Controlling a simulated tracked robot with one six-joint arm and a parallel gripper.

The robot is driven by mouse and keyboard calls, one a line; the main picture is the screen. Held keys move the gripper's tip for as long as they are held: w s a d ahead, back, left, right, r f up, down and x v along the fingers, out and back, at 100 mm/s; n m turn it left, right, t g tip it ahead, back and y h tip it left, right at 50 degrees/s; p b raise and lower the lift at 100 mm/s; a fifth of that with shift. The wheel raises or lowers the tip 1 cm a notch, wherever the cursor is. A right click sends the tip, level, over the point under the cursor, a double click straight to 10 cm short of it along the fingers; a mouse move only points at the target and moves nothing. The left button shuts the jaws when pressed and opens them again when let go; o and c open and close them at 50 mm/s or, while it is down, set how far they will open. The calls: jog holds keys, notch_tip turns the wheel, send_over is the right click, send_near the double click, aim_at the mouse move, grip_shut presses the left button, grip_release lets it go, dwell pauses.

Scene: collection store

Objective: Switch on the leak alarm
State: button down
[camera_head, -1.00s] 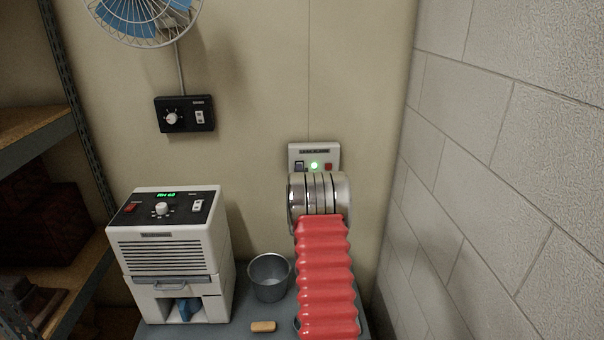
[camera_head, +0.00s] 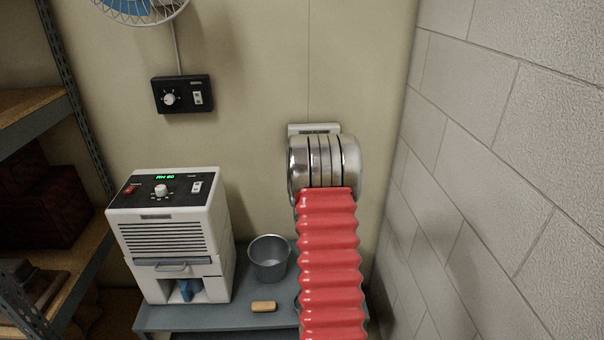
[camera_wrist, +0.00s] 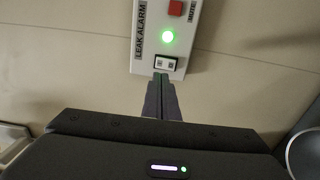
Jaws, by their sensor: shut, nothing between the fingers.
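The leak alarm is a white wall panel (camera_wrist: 150,40) in the wrist view, labelled LEAK ALARM. It has a lit green lamp (camera_wrist: 168,37), a red MUTE button (camera_wrist: 175,8) and a small rocker switch (camera_wrist: 165,64). My gripper (camera_wrist: 162,80) is shut and empty. Its fingertips are right by the rocker switch; I cannot tell whether they touch it. In the head view only the top strip of the panel (camera_head: 314,129) shows. My arm hides the lamp, button and switch there, and my fingers are hidden too.
A dehumidifier (camera_head: 172,240), a metal bucket (camera_head: 270,262) and a tan block (camera_head: 263,306) are on a grey table (camera_head: 215,318). A black control box (camera_head: 183,94) and a fan (camera_head: 145,8) are on the wall. A block wall (camera_head: 500,180) stands close on the right.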

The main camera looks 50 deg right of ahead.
jog(key=v, duration=0.5)
jog(key=shift+a+f, duration=0.15)
jog(key=shift+a, duration=0.05)
jog(key=shift+w, duration=0.1)
dwell(0.4)
